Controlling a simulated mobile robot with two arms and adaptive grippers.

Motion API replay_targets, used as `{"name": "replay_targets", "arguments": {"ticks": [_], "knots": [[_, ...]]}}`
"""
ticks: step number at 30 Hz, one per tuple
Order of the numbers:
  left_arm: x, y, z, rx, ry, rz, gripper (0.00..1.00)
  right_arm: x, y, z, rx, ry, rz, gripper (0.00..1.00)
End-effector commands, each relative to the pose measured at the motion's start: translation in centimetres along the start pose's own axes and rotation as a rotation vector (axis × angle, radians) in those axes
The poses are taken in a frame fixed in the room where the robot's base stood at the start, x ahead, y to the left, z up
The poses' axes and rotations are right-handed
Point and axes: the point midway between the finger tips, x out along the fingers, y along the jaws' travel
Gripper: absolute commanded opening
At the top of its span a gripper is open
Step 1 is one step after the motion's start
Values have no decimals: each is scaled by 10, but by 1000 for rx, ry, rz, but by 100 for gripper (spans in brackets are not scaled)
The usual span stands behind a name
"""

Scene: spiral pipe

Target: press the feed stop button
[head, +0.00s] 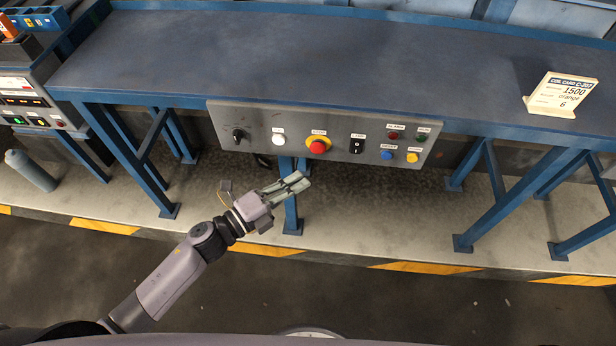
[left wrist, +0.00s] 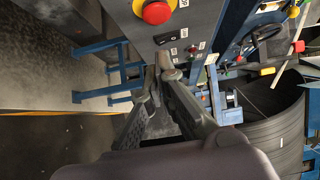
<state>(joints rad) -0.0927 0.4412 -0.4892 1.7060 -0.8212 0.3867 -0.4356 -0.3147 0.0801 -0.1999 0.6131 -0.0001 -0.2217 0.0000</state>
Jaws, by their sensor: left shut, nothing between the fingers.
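A grey control panel (head: 220,120) hangs under the front edge of the blue bench. A red mushroom button (head: 318,146) on a yellow ring sits near its middle, with a small label above that I cannot read surely. The red button also shows at the top of the left wrist view (left wrist: 157,12). My left gripper (head: 303,181) is shut and empty, below the red button in the picture and apart from it. In the left wrist view its fingers (left wrist: 160,72) point toward the panel's lower part. My right gripper is not in view.
The panel also carries a black knob (head: 238,135), a white button (head: 278,140), a black switch (head: 356,146), blue (head: 387,155) and yellow (head: 412,157) buttons, and two dark lamps. A card (head: 562,95) stands on the bench. Blue legs (head: 482,210) stand below.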

Motion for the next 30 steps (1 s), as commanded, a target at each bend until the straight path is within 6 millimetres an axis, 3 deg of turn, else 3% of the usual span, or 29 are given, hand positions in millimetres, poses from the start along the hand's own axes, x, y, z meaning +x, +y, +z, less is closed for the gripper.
{"name": "replay_targets", "arguments": {"ticks": [6, 10, 19, 30], "knots": [[-38, 2, -2, 0, 2, 3, 0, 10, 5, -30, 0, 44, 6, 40], [-52, 2, -2, -2, 2, 1, 0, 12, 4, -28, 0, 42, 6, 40], [-58, 0, -1, 0, 2, 0, 0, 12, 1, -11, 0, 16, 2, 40], [-58, 0, -1, -1, 2, 0, 0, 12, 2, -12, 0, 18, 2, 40]]}}
